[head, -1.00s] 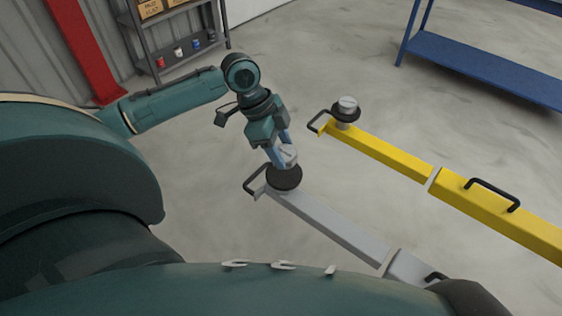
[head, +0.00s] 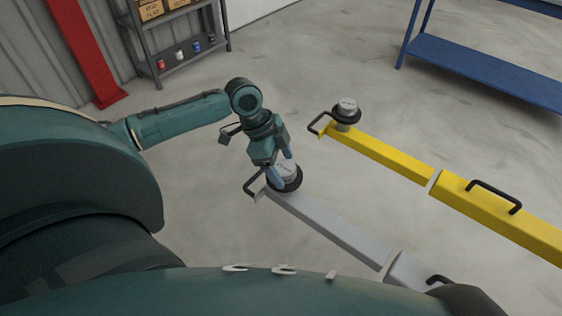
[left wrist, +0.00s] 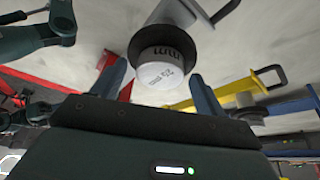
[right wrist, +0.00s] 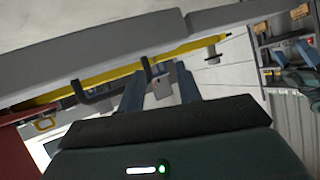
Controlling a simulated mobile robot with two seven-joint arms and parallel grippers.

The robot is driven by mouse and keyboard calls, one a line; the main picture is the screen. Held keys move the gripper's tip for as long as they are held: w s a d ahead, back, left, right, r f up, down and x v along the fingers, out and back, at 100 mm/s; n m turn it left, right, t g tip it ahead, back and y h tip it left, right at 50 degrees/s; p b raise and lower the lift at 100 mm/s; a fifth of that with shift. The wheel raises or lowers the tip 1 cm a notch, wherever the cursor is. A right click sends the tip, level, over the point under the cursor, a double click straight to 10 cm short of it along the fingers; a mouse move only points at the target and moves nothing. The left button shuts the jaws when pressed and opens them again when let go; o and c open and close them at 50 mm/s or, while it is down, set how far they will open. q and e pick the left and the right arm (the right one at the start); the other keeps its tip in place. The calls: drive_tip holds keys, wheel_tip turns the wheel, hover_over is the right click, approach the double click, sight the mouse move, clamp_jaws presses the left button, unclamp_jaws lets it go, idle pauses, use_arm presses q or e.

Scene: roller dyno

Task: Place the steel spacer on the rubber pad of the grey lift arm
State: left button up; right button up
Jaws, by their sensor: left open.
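The steel spacer (head: 284,171), a pale short cylinder, rests on the black rubber pad (head: 297,183) at the end of the grey lift arm (head: 330,228). My left gripper (head: 277,170) is open around the spacer, a finger on either side. In the left wrist view its fingers (left wrist: 158,85) stand apart, with gaps beside the spacer. My right gripper (right wrist: 160,85) is open below the grey arm (right wrist: 90,55); a small grey piece shows between its fingers, its contact unclear.
A yellow lift arm (head: 390,152) runs parallel, with a similar pad and a pale cylinder (head: 347,104) on its end. Black handles stick out from both arms. A blue bench (head: 480,65), a shelf (head: 180,60) and a red post (head: 85,50) stand further back. Floor between is clear.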

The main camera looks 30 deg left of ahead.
use_arm(q)
drive_tip(key=p+v, duration=0.1)
drive_tip(key=v, duration=1.1)
drive_tip(key=shift+r, duration=0.15)
idle(0.3)
